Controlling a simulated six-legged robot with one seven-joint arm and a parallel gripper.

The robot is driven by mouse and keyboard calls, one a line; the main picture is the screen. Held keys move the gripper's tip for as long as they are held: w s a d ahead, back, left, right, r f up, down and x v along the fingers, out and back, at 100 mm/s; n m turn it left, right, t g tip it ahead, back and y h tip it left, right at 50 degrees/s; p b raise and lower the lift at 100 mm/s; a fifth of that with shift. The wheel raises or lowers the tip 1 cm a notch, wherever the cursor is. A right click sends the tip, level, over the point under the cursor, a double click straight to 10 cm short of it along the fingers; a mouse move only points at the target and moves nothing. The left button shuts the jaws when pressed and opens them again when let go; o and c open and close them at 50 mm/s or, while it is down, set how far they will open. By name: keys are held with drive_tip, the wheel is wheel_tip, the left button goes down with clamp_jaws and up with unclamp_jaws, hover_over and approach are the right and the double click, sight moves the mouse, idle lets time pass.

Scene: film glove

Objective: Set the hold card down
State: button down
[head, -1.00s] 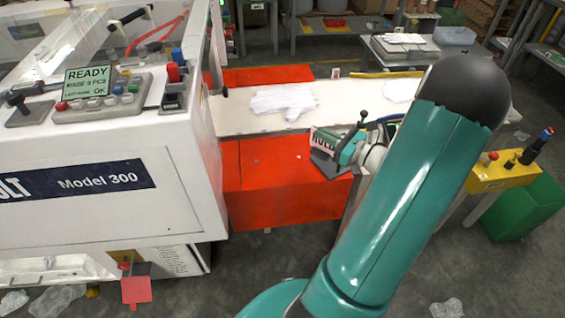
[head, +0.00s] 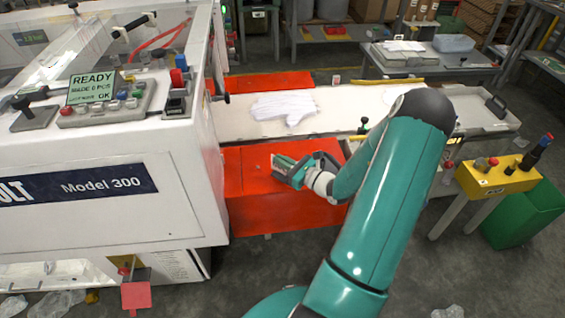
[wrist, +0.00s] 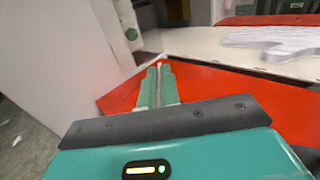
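My gripper (head: 276,163) is over the red surface (head: 255,205) in front of the white belt, close to the machine's right side. In the wrist view my gripper (wrist: 157,88) has its two teal fingers close together on a thin pale strip, which looks like the hold card (wrist: 158,66) seen edge-on. Its pale end sticks out just past the fingertips. Its face and any lettering do not show. I cannot tell whether its far edge touches the red surface.
The white machine (head: 100,215) with its control panel (head: 110,103) stands close on the left. A white glove shape (head: 284,106) lies flat on the white belt (head: 340,118) behind my gripper. A yellow button box (head: 498,176) and green bin (head: 528,212) stand at right.

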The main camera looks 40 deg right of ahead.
drive_tip(key=shift+f, duration=0.4)
drive_tip(key=shift+f, duration=0.1)
drive_tip(key=c, duration=1.6)
unclamp_jaws()
